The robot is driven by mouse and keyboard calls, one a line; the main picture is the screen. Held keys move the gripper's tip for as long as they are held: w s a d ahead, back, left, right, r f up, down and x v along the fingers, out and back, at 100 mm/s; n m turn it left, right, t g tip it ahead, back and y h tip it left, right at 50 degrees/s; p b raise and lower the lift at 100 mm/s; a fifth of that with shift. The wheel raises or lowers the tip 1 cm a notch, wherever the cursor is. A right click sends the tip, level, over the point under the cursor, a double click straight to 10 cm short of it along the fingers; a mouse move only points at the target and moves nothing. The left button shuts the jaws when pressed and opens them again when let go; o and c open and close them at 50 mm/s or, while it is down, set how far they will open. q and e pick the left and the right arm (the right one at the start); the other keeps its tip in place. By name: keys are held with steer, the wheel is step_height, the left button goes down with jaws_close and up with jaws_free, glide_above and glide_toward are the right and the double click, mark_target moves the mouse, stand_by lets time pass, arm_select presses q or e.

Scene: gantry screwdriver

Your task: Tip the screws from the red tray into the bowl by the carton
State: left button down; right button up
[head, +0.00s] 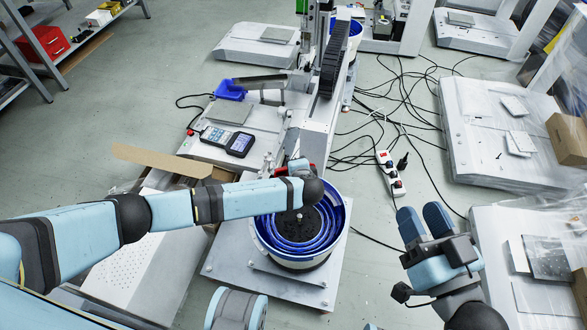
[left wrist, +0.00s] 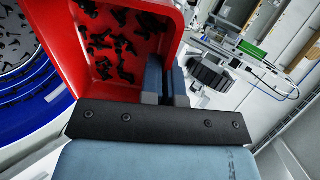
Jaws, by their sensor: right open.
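The red tray (left wrist: 92,75) holds several loose black screws (left wrist: 120,45) in the left wrist view. In the head view only a sliver of red shows behind my left wrist. My left gripper (left wrist: 166,82) has its two fingers on either side of the tray's wall, shut on it. In the head view my left gripper is hidden behind its own wrist, over the far rim of the bowl (head: 343,225). The bowl is round, with a blue spiral inside; its blue rim (left wrist: 40,112) lies beside the tray in the left wrist view. My right gripper (head: 425,222) is open and empty.
An open brown carton (head: 160,160) lies left of the bowl, partly behind my left arm. A handheld panel (head: 228,140) and a blue bin (head: 230,90) lie on the bench beyond. A gantry column (head: 325,110) rises behind the bowl. Cables and a power strip (head: 389,172) lie on the floor.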

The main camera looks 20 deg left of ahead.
arm_select(q)
steer(key=shift+s+d+r+t+y+b, duration=0.3)
steer(key=shift+s+r+t+y+b, duration=0.1)
steer(key=shift+s+r+t+b, duration=0.25)
steer(key=shift+s+d+f+t+y+b, duration=0.25)
steer(key=shift+t+b, duration=0.3)
steer(key=shift+b, duration=0.3)
steer(key=shift+s+r+t+y+b, duration=0.1)
steer(key=shift+s+t+y+b, duration=0.05)
steer(key=shift+t+y+b, duration=0.2)
arm_select(e)
step_height(320, 180, down, 6)
steer(key=shift+a+r+n+g, duration=0.2)
steer(key=shift+n+g, duration=0.1)
steer(key=shift+g, duration=0.7)
arm_select(q)
steer(key=shift+s+d, duration=0.1)
arm_select(e)
steer(key=shift+f, duration=0.2)
